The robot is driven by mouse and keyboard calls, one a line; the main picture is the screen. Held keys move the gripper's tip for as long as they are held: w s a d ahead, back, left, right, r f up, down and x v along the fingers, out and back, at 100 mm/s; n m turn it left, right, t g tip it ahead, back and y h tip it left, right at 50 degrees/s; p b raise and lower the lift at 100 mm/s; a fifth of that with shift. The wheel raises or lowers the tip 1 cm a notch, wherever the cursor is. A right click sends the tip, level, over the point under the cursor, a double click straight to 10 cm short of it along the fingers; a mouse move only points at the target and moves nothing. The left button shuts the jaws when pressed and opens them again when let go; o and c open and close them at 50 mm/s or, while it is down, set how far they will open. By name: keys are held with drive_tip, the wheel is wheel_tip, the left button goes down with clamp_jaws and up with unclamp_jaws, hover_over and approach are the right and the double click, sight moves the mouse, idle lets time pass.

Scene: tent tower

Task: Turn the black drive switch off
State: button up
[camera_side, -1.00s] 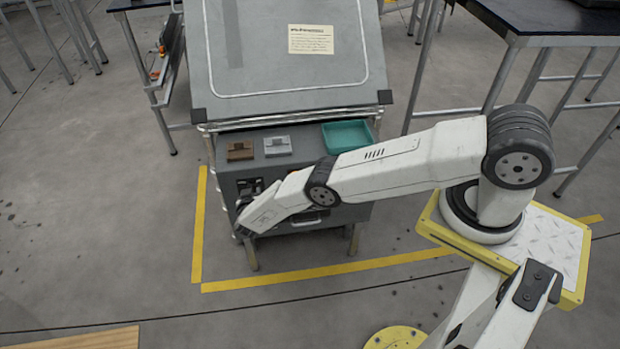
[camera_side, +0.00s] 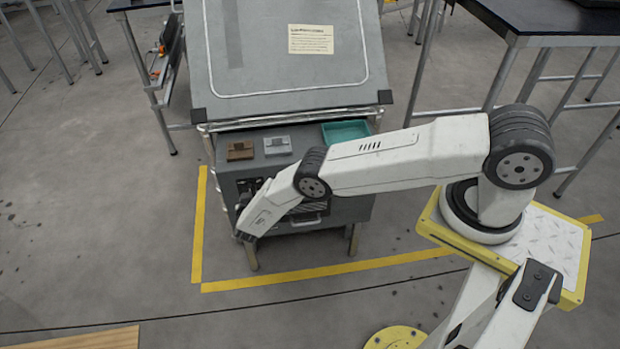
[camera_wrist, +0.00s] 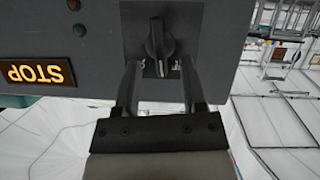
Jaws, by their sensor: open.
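The black drive switch (camera_wrist: 158,42) is a rotary knob on a dark plate on the grey cabinet front, at the top middle of the wrist view. Its grip bar points roughly up and down in that picture. My gripper (camera_wrist: 158,68) is open, its two fingers apart on either side of the knob's near end. I cannot tell whether they touch it. In the side view my gripper (camera_side: 243,236) is at the cabinet's front left, and my arm hides the switch there.
A lit STOP sign (camera_wrist: 37,73) shows upside down beside the switch, with small red (camera_wrist: 73,4) and green (camera_wrist: 79,30) lamps. The cabinet (camera_side: 340,215) carries a brown block (camera_side: 240,150), a grey block (camera_side: 278,146) and a teal tray (camera_side: 345,131). A sloped board overhangs it.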

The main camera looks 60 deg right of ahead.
drive_tip(key=shift+v, duration=2.75)
drive_tip(key=shift+o, duration=0.4)
drive_tip(key=n+g+y, duration=0.6)
drive_tip(key=n+y, duration=0.1)
drive_tip(key=n, duration=2.8)
approach(252, 188)
drive_tip(key=shift+w+f, duration=0.4)
drive_tip(key=shift+f, duration=0.15)
